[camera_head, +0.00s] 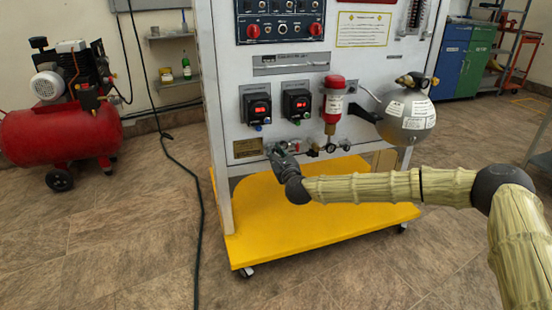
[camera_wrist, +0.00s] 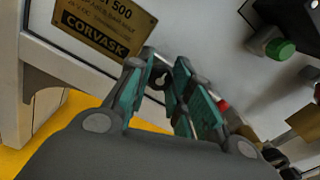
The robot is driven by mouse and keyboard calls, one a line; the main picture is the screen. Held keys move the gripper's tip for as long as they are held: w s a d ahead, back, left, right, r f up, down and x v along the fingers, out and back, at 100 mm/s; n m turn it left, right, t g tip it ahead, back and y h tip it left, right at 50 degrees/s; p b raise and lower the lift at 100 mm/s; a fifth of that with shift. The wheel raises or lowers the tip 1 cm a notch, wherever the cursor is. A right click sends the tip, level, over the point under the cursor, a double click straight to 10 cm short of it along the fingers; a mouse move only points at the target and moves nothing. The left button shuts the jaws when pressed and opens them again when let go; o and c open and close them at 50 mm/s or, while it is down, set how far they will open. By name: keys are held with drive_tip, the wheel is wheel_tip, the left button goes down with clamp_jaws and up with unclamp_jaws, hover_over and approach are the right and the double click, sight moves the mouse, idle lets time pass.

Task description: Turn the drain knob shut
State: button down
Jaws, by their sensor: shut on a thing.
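My gripper (camera_head: 276,150) reaches the lower front of the white trainer panel, below the left digital gauge. In the wrist view its teal-padded fingers (camera_wrist: 160,80) are closed around a small dark knob (camera_wrist: 160,73), taken to be the drain knob. The knob is mostly hidden between the fingers, and its turn position cannot be told. In the head view my gripper covers it. A brass CORVASK plate (camera_wrist: 103,25) is just left of the fingers; it also shows in the head view (camera_head: 247,148).
Right of my gripper are small fittings and a red-capped filter (camera_head: 334,100). Two digital gauges (camera_head: 257,107) sit above. A grey sphere (camera_head: 407,116) sticks out at right. The yellow base (camera_head: 260,225) juts out below. A red compressor (camera_head: 60,130) stands at left.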

drive_tip(key=shift+m, duration=0.4)
drive_tip(key=c, duration=1.2)
unclamp_jaws()
drive_tip(key=shift+c, duration=0.2)
drive_tip(key=v, duration=1.2)
